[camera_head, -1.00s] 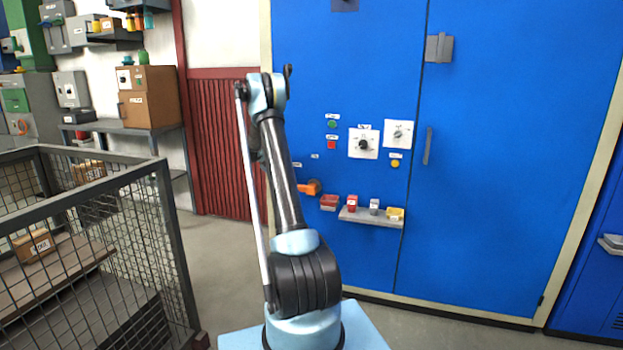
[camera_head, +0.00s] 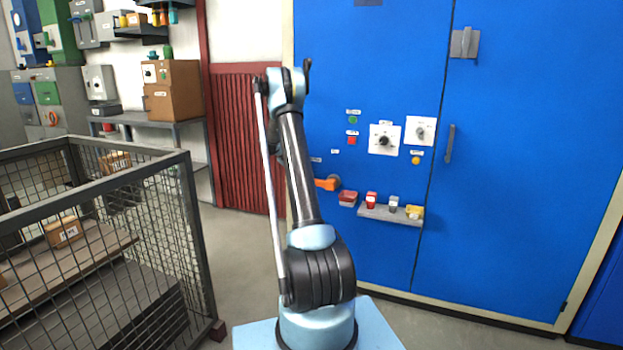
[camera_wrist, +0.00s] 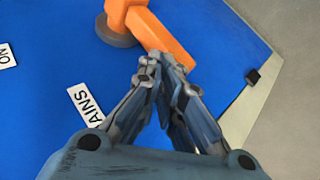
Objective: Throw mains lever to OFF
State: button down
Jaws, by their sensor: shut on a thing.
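The orange mains lever (camera_head: 325,184) is on the blue cabinet, its grey round hub at its right end. It points left, about level, in the head view. In the wrist view the lever (camera_wrist: 160,38) runs from the hub down right to my gripper (camera_wrist: 166,72). My gripper's fingertips come together at the lever's outer end and are shut on it. A "MAINS" label (camera_wrist: 90,106) and an "ON" label (camera_wrist: 5,57) show on the panel. In the head view my gripper is hidden behind my arm.
A small shelf (camera_head: 388,214) with coloured pieces sticks out right of the lever. Dials (camera_head: 384,140) and buttons are above it. A wire mesh cage (camera_head: 190,240) stands at the left, with a red ribbed panel (camera_head: 240,140) behind. Floor is clear between cage and cabinet.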

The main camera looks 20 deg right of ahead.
jog(key=v, duration=0.6)
jog(key=shift+a, duration=0.25)
jog(key=shift+r, duration=0.1)
jog(key=x, duration=0.6)
jog(key=shift+d+f, duration=0.2)
jog(key=shift+d, duration=0.2)
jog(key=shift+d+f, duration=0.15)
jog(key=shift+s, duration=0.1)
jog(key=shift+s+d, duration=0.1)
